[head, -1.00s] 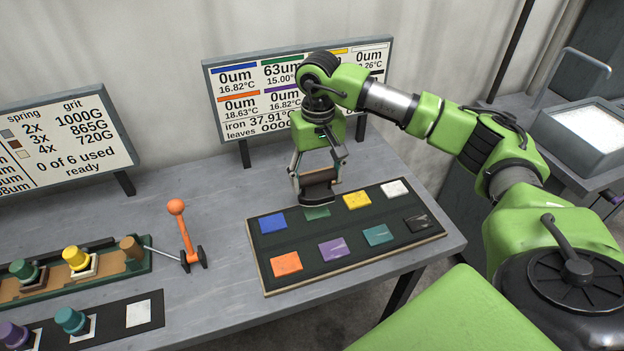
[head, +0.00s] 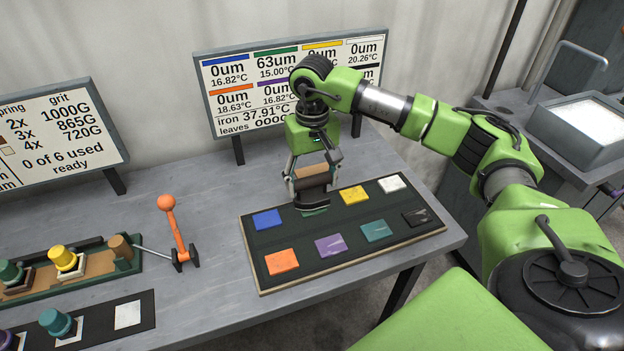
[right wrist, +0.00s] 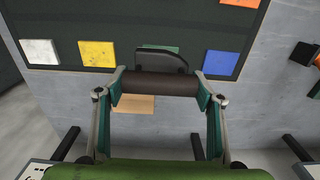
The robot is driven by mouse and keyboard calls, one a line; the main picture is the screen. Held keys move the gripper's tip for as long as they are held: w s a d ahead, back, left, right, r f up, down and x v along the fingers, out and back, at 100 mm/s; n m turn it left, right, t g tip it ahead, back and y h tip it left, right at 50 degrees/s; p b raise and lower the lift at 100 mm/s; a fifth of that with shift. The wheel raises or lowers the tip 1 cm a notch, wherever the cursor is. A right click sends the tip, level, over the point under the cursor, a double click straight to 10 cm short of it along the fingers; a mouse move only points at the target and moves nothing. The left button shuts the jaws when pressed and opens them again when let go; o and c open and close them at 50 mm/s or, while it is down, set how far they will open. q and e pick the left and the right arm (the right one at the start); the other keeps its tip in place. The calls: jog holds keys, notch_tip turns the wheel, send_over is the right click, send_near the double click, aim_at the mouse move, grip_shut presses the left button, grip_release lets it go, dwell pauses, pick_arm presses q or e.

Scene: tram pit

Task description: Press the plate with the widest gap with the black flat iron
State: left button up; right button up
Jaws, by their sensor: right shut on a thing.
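My right gripper (head: 312,178) is shut on the brown handle of the black flat iron (head: 311,198), which also shows in the right wrist view (right wrist: 162,61). The iron is over the green plate (head: 314,212) in the back row of the dark mat and covers most of it. I cannot tell for sure whether it touches. A sliver of this plate shows past the iron in the right wrist view (right wrist: 158,47). The gauge board (head: 222,115) reads 63um beside green and 0um in the other readings I can make out; my arm hides some. The iron reads 37.91°C. My left gripper is out of view.
The mat (head: 252,240) also holds blue (head: 268,219), yellow (head: 354,195), white (head: 392,183), orange (head: 282,261), purple (head: 330,245), teal (head: 375,231) and black (head: 415,218) plates. An orange lever (head: 174,225) stands left. A spring and grit board (head: 62,135) stands behind it.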

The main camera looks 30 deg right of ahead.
jog(key=shift+f, duration=0.1)
dwell(0.3)
jog(key=shift+f+b, duration=0.65)
jog(key=shift+b, duration=0.05)
jog(key=shift+r, duration=0.1)
jog(key=shift+r+p, duration=0.6)
jog(key=shift+r, duration=0.2)
jog(key=shift+r+p, duration=0.6)
jog(key=shift+r, duration=0.65)
